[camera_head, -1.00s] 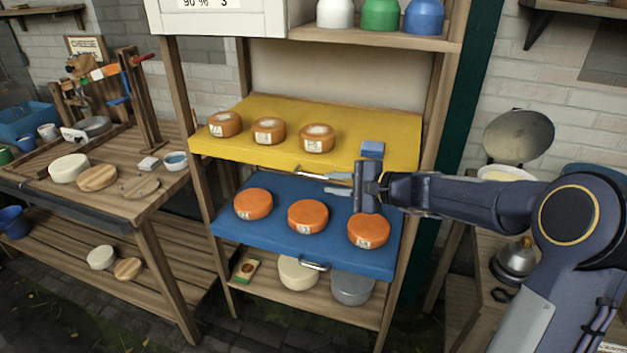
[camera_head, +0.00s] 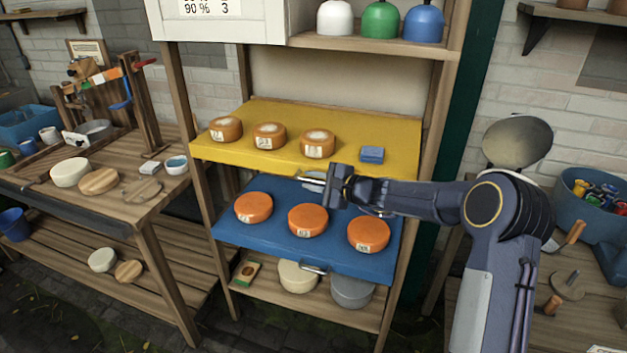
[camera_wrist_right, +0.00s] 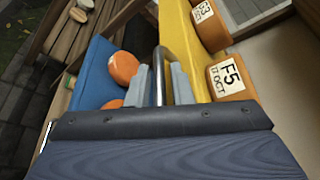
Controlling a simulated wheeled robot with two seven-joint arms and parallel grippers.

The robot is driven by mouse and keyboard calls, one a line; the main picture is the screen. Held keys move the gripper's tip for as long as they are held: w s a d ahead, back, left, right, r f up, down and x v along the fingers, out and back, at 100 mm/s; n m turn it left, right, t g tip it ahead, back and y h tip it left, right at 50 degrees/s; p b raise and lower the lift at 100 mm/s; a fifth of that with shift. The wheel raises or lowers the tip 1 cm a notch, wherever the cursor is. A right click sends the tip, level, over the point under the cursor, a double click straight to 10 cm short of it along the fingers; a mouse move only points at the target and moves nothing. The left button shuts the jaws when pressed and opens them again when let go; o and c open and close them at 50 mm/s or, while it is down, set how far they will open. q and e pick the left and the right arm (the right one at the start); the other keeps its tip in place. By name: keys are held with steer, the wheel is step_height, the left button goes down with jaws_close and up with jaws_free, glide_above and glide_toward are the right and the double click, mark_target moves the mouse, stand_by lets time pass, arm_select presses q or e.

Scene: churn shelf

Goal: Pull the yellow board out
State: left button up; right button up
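The yellow board (camera_head: 240,153) is the upper shelf board of the wooden rack, also in the right wrist view (camera_wrist_right: 180,38). It bears several pale-topped orange cheeses (camera_head: 318,143) and a blue block (camera_head: 371,154). My right gripper (camera_head: 313,179) is at its front edge, above the blue board (camera_head: 232,228). In the right wrist view, my right gripper's fingers (camera_wrist_right: 160,82) stand open on either side of the metal bar handle (camera_wrist_right: 159,65), with small gaps visible. In the head view the handle is mostly hidden by the gripper. My left gripper is not in view.
Orange cheeses (camera_head: 308,220) stand on the blue board close below my right gripper. The rack's right post (camera_head: 432,130) is behind my forearm. A wooden table (camera_head: 130,203) with cheeses stands at left; a blue tub (camera_head: 590,225) is at right.

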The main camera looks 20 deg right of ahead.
jaws_close()
steer(key=s+a+b, duration=0.6)
steer(key=s+b, duration=0.2)
steer(key=s, duration=0.2)
steer(key=s+a+b, duration=0.7)
steer(key=s+b, duration=0.1)
steer(key=s, duration=0.2)
steer(key=shift+a+b, duration=0.2)
steer(key=shift+b, duration=0.2)
